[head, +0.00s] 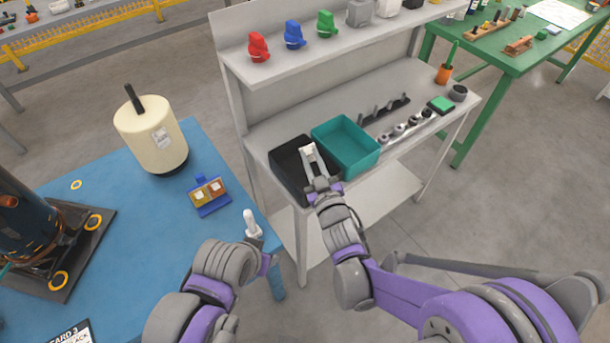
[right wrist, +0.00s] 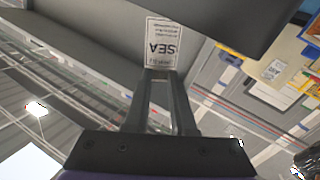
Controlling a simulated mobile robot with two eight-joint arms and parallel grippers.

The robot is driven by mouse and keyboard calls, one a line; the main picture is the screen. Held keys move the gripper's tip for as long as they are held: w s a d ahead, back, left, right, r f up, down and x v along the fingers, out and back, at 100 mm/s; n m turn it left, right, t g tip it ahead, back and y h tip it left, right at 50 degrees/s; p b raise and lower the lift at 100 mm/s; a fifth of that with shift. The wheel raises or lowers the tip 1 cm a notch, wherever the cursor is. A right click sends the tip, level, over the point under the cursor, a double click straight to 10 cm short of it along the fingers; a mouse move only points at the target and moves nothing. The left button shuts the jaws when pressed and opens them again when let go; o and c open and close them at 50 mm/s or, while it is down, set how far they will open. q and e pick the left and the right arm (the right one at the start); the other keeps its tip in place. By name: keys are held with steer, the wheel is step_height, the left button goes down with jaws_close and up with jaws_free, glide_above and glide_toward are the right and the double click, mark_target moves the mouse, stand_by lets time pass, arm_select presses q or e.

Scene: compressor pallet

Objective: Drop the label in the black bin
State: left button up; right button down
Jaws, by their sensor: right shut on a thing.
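The black bin (head: 285,163) stands at the left front corner of the grey workbench's lower top. My right gripper (head: 310,152) is over the black bin, close to its right side, shut on a small white label. In the right wrist view the label (right wrist: 162,42), with dark printed text, is pinched between the tips of the fingers (right wrist: 160,75). I cannot tell how far the label is above the bin's floor. My left gripper (head: 250,222) is over the right edge of the blue table, its fingers seen end-on; I cannot tell if it is open.
A teal bin (head: 346,146) stands right beside the black bin. Dark tools and small parts lie farther right on the workbench (head: 420,80). Red, blue and green pieces stand on its upper shelf. The blue table (head: 140,215) holds a cream cylinder (head: 150,130) and a small coloured stand (head: 208,194).

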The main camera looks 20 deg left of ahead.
step_height(320, 180, down, 3)
steer(key=shift+f+b, duration=0.15)
steer(key=shift+b, duration=0.7)
steer(key=c, duration=0.7)
jaws_free()
steer(key=b+v, duration=0.1)
steer(key=v, duration=0.9)
steer(key=shift+s+d, duration=0.3)
